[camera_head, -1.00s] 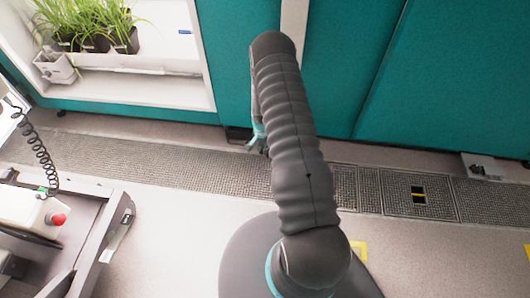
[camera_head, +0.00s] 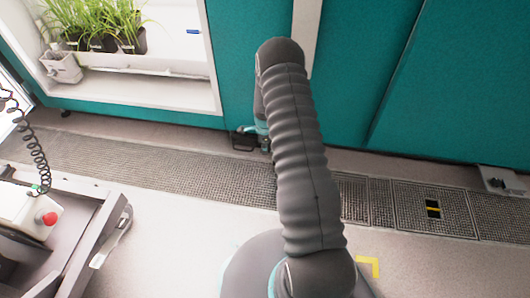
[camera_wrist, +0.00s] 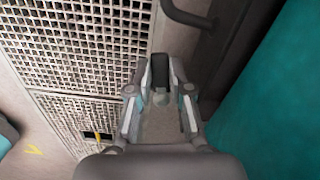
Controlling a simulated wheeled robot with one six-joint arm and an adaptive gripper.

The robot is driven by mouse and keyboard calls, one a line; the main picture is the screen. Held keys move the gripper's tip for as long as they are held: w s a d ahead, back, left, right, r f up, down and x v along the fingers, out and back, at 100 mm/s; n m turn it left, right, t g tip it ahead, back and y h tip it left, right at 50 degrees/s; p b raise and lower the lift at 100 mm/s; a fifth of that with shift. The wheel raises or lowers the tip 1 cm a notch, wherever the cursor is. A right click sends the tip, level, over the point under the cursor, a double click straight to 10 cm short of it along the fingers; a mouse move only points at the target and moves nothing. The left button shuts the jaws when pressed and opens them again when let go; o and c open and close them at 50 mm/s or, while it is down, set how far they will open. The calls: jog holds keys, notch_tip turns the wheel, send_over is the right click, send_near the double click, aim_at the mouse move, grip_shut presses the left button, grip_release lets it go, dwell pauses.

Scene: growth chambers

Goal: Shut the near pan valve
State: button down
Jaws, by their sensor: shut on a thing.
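In the wrist view my gripper (camera_wrist: 160,95) is shut on a dark, narrow, upright piece, which looks like the valve handle (camera_wrist: 160,68). The handle's far end stands out past the fingertips. A grey bent pipe (camera_wrist: 188,17) ends close to it at the top. In the head view my arm covers most of the gripper and the valve. Only a small teal part of my gripper (camera_head: 262,128) shows left of the arm, low by the teal cabinet front. The valve body and the pan cannot be made out.
A floor grating (camera_head: 150,168) runs along the cabinet foot, with a small dark opening (camera_head: 433,209) at right. A grey cart (camera_head: 85,240) with a red button stands at left. Potted grass (camera_head: 95,25) sits in the open chamber. A small grey box (camera_head: 497,180) lies at far right.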

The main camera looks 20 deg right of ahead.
jog(key=shift+w+d+m, duration=0.25)
jog(key=shift+w+m, duration=0.1)
jog(key=shift+m, duration=0.75)
jog(key=c, duration=1.1)
grip_release()
jog(key=shift+w, duration=0.1)
jog(key=shift+o, duration=0.2)
